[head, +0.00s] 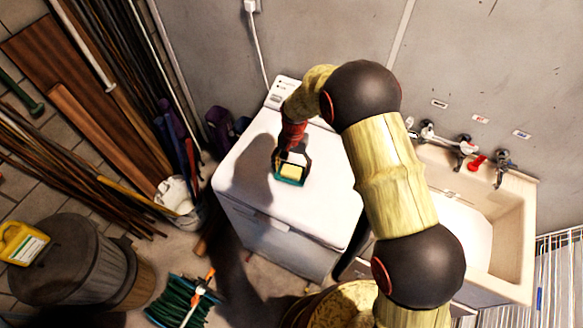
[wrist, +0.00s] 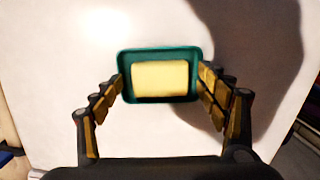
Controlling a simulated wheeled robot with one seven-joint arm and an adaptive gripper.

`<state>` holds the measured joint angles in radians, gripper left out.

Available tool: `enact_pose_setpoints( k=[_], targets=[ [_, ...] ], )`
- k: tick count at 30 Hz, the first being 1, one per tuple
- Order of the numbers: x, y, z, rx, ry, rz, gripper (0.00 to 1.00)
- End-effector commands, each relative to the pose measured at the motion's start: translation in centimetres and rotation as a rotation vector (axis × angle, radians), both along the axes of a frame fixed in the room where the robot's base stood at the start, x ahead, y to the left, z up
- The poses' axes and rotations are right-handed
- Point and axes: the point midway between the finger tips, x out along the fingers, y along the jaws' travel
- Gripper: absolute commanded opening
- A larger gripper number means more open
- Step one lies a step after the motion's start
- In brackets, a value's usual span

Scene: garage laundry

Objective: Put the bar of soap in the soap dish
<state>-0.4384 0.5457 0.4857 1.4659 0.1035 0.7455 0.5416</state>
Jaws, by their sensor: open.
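The bar of soap (wrist: 160,78) is a pale yellow block. It lies inside the soap dish (wrist: 160,49), a teal rectangular tray with a raised rim, and the rim shows around it. In the head view the soap (head: 290,170) and the dish (head: 288,182) are on top of the white machine. My gripper (wrist: 163,88) is open, with one finger on each side of the dish and the soap between them in the picture. A gap shows between the fingers and the soap. In the head view my gripper (head: 292,158) is over the dish, and its height above it is unclear.
The white machine's top (head: 245,180) is otherwise clear. A utility sink (head: 510,240) with taps stands at the right. A purple item (head: 220,125) is behind the machine's left side. A bucket (head: 178,195), a bin (head: 70,260) and a green hose (head: 180,305) are at the left.

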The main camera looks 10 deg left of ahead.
Motion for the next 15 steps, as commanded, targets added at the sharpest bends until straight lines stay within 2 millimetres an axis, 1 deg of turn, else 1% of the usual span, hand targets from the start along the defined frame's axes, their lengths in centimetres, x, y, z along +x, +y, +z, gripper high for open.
enact_pose_setpoints(
  k=[5,15],
  targets=[
    [0.4,0.0,2.1,0.001,-0.003,0.0,0.74],
    [1.1,-0.2,8.8,0.002,-0.002,0.001,0.74]
  ],
)
